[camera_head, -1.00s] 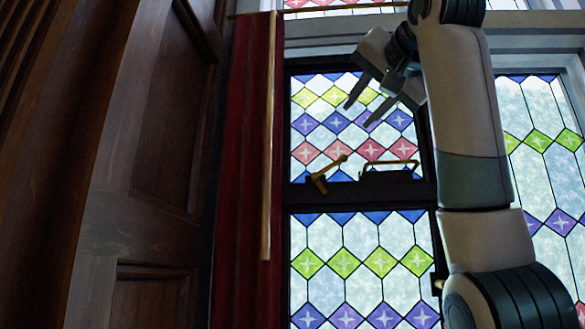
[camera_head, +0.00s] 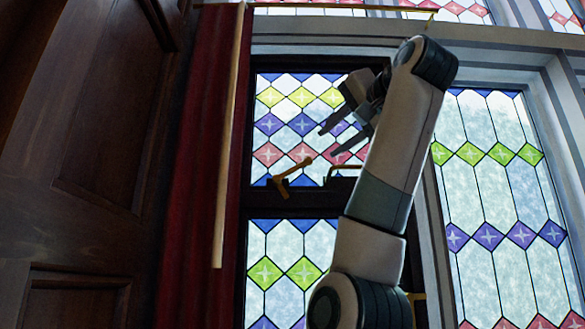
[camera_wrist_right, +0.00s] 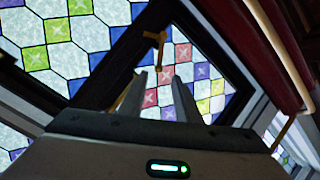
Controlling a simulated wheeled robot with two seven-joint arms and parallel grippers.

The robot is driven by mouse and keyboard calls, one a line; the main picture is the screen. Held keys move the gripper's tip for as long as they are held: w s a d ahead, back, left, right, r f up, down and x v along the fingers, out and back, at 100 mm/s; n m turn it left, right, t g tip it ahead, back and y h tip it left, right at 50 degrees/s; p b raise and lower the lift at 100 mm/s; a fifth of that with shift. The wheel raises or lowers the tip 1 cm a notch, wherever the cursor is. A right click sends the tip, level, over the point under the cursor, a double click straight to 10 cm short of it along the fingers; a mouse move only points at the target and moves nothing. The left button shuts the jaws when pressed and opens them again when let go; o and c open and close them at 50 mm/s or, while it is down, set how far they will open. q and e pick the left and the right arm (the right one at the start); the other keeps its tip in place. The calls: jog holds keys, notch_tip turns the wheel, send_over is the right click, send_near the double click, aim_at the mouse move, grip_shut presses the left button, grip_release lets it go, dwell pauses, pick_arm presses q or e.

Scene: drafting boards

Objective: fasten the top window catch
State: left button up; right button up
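The brass window catch (camera_head: 290,175) sits on the dark rail at the bottom of the upper stained-glass sash (camera_head: 258,150). Its lever slants up to the right from its pivot. It also shows in the right wrist view (camera_wrist_right: 155,42), beyond my fingers. My right gripper (camera_head: 328,145) is open and empty, above and to the right of the catch, and looks apart from it. In the right wrist view its two fingers (camera_wrist_right: 161,78) stand spread with coloured glass between them. My left gripper is in neither view.
A brass bar handle (camera_head: 343,168) is right of the catch, partly hidden by my right arm. A red curtain (camera_head: 195,150) and a pale pole (camera_head: 230,150) hang left of the window. Dark wood panelling (camera_head: 100,120) fills the far left.

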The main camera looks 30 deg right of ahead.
aim_at(300, 166)
jog(key=shift+w, duration=0.15)
jog(key=w+p, duration=0.3)
jog(key=w, duration=0.2)
jog(key=w+d+p, duration=0.1)
jog(key=w+p, duration=0.2)
jog(key=w, duration=0.2)
jog(key=w+d+p, duration=0.1)
jog(key=w+p, duration=0.2)
jog(key=w, duration=0.2)
jog(key=shift+w+d+r, duration=0.1)
jog(key=shift+w, duration=0.2)
jog(key=shift+w+d+p, duration=0.15)
jog(key=shift+w+p, duration=0.3)
jog(key=shift+w, duration=0.3)
jog(key=shift+c, duration=0.6)
grip_shut()
